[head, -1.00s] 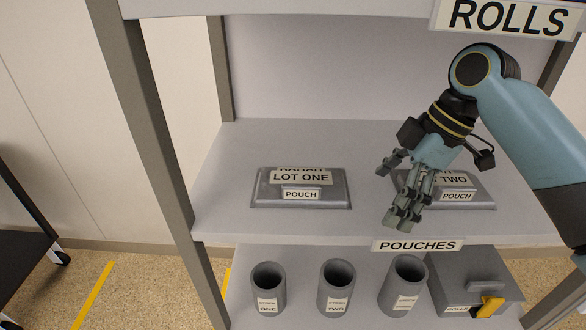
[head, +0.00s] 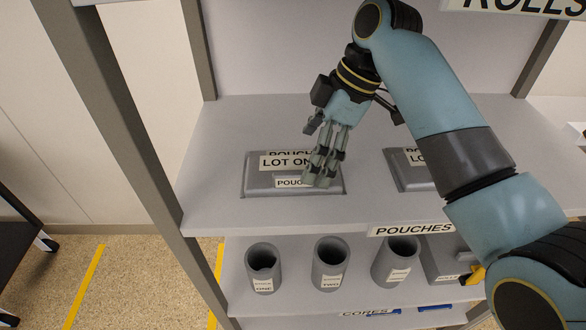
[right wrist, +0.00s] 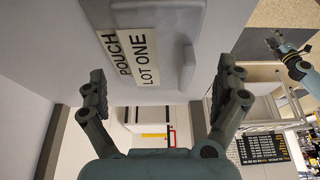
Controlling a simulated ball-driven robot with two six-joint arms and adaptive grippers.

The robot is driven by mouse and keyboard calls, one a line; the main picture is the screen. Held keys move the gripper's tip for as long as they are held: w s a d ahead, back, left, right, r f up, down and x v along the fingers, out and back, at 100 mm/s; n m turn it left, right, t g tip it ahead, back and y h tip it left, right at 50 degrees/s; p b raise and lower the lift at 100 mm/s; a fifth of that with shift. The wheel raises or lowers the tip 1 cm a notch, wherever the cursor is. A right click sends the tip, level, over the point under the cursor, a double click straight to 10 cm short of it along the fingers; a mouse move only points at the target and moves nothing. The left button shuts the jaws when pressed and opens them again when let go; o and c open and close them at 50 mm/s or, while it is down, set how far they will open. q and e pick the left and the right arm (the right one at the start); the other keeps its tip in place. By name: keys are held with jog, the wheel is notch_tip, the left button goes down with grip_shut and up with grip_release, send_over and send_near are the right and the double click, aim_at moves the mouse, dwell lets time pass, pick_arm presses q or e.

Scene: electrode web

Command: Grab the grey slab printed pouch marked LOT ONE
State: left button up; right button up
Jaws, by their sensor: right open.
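The grey slab pouch marked LOT ONE (head: 262,183) lies flat on the shelf marked POUCHES, left of centre in the head view. In the right wrist view its label and raised part (right wrist: 165,50) show between and beyond my fingers. My right gripper (head: 318,182) is in front of and above the pouch's right part in the head view, hiding some of its label. In the right wrist view the right gripper (right wrist: 162,100) is open, fingers spread wide, with nothing between them. My left gripper is not in the head view; an arm at the right wrist view's edge is unclear.
A second grey pouch (head: 400,172) lies to the right, partly behind my right arm. Several grey tubes (head: 330,262) stand on the shelf below. The POUCHES shelf front (head: 300,222) and a grey upright post (head: 105,100) at left bound the space.

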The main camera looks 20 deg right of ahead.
aim_at(293, 163)
jog(key=shift+w+a+r, duration=0.1)
jog(key=shift+w+a, duration=0.05)
jog(key=shift+a, duration=0.35)
jog(key=shift+w+a+r, duration=0.1)
jog(key=shift+a, duration=0.35)
jog(key=x, duration=0.1)
jog(key=p+x, duration=0.1)
jog(key=shift+w+a+f, duration=0.1)
jog(key=shift+a+f, duration=0.05)
jog(key=shift+a, duration=0.2)
jog(key=shift+a+f, duration=0.1)
jog(key=shift+f, duration=0.4)
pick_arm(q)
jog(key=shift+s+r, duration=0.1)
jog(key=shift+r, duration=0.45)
pick_arm(e)
jog(key=c, duration=1.1)
